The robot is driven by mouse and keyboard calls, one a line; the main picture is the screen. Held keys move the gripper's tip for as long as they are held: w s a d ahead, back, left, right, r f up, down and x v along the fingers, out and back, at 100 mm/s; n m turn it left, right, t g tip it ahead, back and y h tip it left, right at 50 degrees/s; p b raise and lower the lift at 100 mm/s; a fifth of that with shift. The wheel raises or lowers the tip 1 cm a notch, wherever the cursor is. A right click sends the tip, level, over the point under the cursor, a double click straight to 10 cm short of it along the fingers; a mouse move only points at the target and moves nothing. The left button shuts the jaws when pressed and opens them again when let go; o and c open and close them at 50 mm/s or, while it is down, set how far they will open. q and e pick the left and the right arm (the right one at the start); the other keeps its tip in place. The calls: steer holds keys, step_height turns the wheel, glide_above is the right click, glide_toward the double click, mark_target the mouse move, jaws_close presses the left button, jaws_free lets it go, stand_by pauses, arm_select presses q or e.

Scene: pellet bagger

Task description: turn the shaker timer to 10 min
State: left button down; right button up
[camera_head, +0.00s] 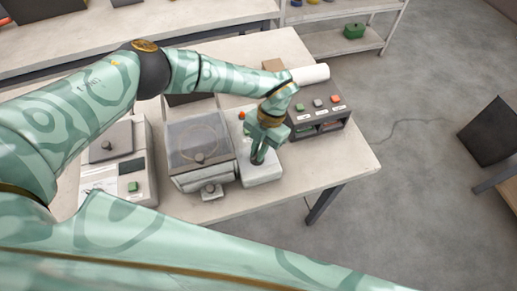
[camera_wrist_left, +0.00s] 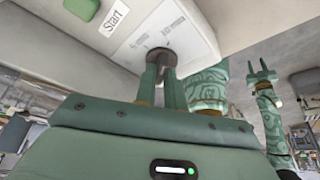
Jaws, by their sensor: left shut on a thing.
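In the left wrist view, a dark grey round knob (camera_wrist_left: 158,57) stands on a white panel (camera_wrist_left: 185,22) with small printed marks. My left gripper (camera_wrist_left: 162,75) is shut on this knob. Which mark it points to is too small to read. A green button (camera_wrist_left: 82,8) and a "Start" label sit beside it on the panel. In the head view, my left gripper (camera_head: 258,156) points down onto a white box (camera_head: 262,176) on the bench and hides part of it. My right gripper (camera_wrist_left: 262,74) shows in the left wrist view, fingers apart and empty, away from the panel.
Left of the white box stands a unit with a clear lid (camera_head: 200,140). A pale instrument (camera_head: 120,165) with a green button is farther left. A dark control box (camera_head: 322,112) with coloured buttons stands behind at right. The bench's right end (camera_head: 345,165) is bare.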

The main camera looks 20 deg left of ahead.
arm_select(q)
steer(key=shift+m, duration=0.4)
steer(key=c, duration=1.5)
jaws_free()
steer(key=b+v, duration=0.1)
steer(key=v, duration=1.5)
steer(key=shift+d+r, duration=0.2)
steer(key=shift+d, duration=0.05)
